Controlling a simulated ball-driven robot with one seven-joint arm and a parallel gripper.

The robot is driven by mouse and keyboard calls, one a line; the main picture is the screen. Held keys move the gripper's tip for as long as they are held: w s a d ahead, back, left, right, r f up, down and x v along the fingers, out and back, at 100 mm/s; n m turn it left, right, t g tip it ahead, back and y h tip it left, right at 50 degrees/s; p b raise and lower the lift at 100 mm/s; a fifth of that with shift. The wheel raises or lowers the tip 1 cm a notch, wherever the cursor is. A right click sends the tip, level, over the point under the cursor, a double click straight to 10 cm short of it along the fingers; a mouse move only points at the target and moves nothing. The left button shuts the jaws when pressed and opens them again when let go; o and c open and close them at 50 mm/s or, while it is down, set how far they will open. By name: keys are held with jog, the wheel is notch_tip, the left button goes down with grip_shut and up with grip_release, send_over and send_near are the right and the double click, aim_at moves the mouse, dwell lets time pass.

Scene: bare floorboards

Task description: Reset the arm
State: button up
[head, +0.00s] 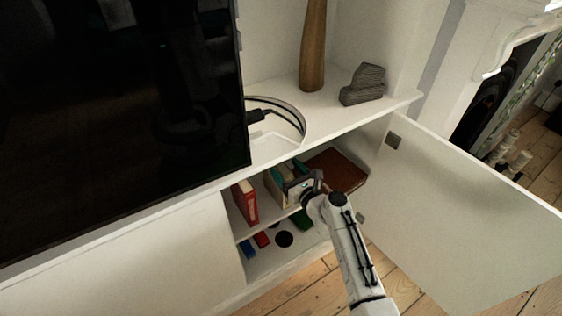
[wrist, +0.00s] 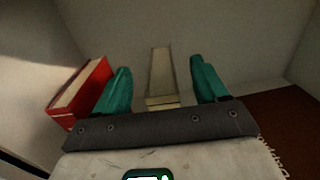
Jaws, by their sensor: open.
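My arm (head: 350,245) reaches into the open cabinet, and my gripper (head: 287,175) is inside the upper compartment. In the wrist view my gripper (wrist: 162,75) is open, with its two teal fingers spread apart. A narrow cream book (wrist: 161,78) shows in the gap between the fingers, apart from both; whether it lies between them or beyond them, I cannot tell. A red book (wrist: 80,92) stands left of the fingers; it also shows in the head view (head: 244,203). A brown item (wrist: 272,118) lies to the right.
The cabinet door (head: 470,210) stands open right of my arm. The shelf edge is close below my gripper, with small coloured items (head: 262,239) underneath. The cabinet top holds a television (head: 120,100), a wooden vase (head: 313,50) and grey stones (head: 363,85).

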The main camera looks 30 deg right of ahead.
jog(key=s+a+n+g+y+p, duration=0.25)
jog(key=s+a+n+g, duration=0.25)
jog(key=s+n, duration=0.65)
jog(key=s+a+n+g+y+p, duration=0.2)
jog(key=s+a+n+g+y, duration=0.3)
jog(key=s+n, duration=0.65)
jog(key=s+d+r+n+g+h, duration=0.1)
jog(key=s+n+g+h, duration=0.1)
jog(key=s+n, duration=0.2)
jog(key=s+d+r+n+g+h+p, duration=0.1)
jog(key=s+d+r+n+g+h, duration=0.1)
jog(key=s, duration=0.5)
jog(key=s+d+r+n+g+h+p, duration=0.1)
jog(key=s+n+g+h, duration=0.2)
jog(key=s+n, duration=0.3)
jog(key=shift+s+d+r+n+h, duration=0.15)
jog(key=shift+s+r+n+h, duration=0.1)
jog(key=shift+s+n+h, duration=0.1)
